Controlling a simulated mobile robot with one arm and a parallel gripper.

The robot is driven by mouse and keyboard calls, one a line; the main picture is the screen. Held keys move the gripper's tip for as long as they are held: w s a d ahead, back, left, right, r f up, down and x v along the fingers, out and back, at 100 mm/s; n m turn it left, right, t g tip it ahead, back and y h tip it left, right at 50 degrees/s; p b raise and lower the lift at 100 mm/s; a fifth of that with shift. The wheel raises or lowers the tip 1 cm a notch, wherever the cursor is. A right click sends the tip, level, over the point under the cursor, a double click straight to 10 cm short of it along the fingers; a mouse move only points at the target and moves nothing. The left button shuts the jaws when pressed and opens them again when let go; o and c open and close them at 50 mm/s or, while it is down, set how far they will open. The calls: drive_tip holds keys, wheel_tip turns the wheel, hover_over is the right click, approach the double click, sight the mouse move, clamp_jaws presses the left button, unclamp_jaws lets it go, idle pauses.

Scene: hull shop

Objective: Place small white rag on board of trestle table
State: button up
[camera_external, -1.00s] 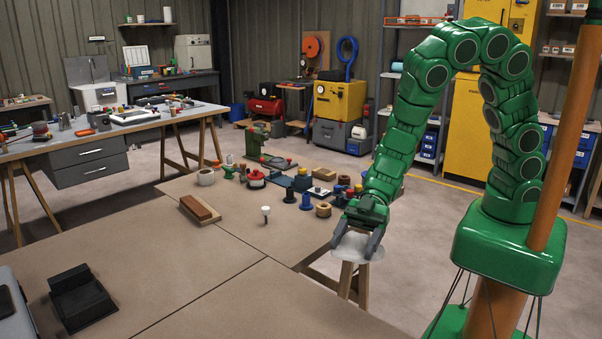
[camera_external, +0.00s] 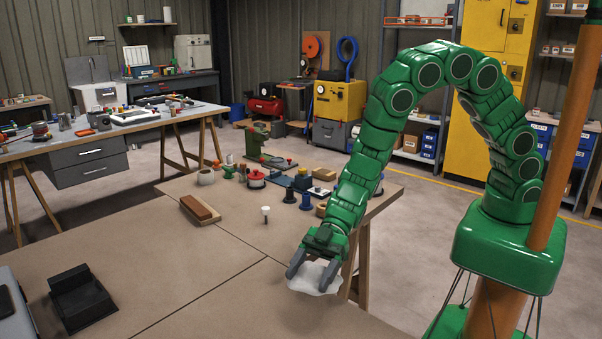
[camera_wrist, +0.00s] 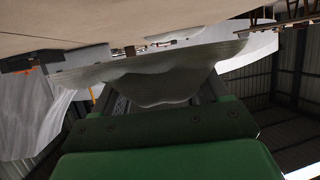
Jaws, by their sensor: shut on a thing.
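My gripper (camera_external: 311,272) is shut on the small white rag (camera_external: 311,284), which spreads out around its fingertips. The rag hides part of the board's edge.
The board is bare around its front middle. A brown block (camera_external: 200,208) on a wooden base, a small white-topped peg (camera_external: 266,211) and several tools and fittings stand farther back. A black holder (camera_external: 80,300) is at left. Another workbench (camera_external: 100,138) stands behind.

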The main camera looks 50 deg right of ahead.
hover_over(298, 309)
drive_tip(key=a, duration=0.1)
drive_tip(key=shift+s+a+f, duration=0.15)
drive_tip(key=shift+f, duration=3.45)
drive_tip(key=shift+f, duration=0.2)
drive_tip(key=o, duration=1.1)
drive_tip(key=shift+c, duration=0.2)
drive_tip(key=shift+d+r, duration=0.35)
drive_tip(key=shift+d, duration=0.3)
drive_tip(key=shift+v, duration=3.1)
drive_tip(key=shift+d, duration=0.1)
